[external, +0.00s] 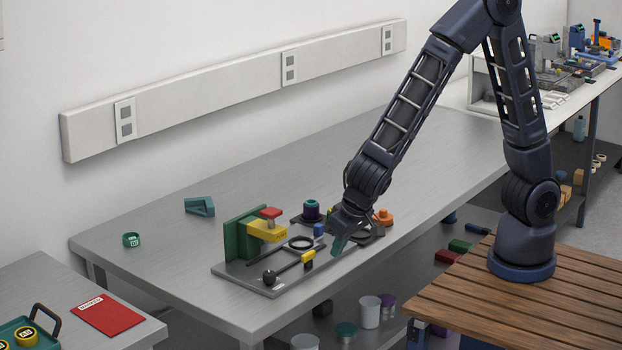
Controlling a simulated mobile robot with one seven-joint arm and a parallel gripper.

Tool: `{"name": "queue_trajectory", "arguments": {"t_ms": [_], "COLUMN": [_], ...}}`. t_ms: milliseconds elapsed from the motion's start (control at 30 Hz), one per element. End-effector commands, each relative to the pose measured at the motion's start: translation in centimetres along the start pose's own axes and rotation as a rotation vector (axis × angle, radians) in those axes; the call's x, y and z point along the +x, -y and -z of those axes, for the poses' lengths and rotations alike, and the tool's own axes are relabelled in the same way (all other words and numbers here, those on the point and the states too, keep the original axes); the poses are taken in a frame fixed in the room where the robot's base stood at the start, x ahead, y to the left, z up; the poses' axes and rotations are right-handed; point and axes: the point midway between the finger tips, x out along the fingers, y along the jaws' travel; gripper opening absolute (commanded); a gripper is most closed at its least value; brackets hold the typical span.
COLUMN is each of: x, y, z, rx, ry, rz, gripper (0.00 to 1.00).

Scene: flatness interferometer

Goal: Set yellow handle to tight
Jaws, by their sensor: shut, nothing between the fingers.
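A grey base plate (228,270) on the bench carries the interferometer parts. A small yellow piece (308,256) sits on it at the end of a dark rod with a black ball (269,277) at its other end. I cannot tell which yellow part is the handle, nor read a tight mark.
A blue block (319,230), a dark purple-topped knob (311,209) and an orange knob (382,216) stand close around my gripper. A teal block (200,206) and green ring (131,239) lie left. The bench's left end is mostly clear.

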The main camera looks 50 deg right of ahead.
Motion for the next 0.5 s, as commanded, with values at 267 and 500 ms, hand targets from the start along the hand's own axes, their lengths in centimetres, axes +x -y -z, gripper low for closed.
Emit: {"name": "queue_trajectory", "arguments": {"t_ms": [267, 500], "x": [3.2, 4.0], "y": [0.0, 0.0], "z": [1.4, 3.4], "rx": [0.004, 0.002], "ry": [0.0, -0.001], "rz": [-0.001, 0.001], "gripper": [0.0, 0.0]}}
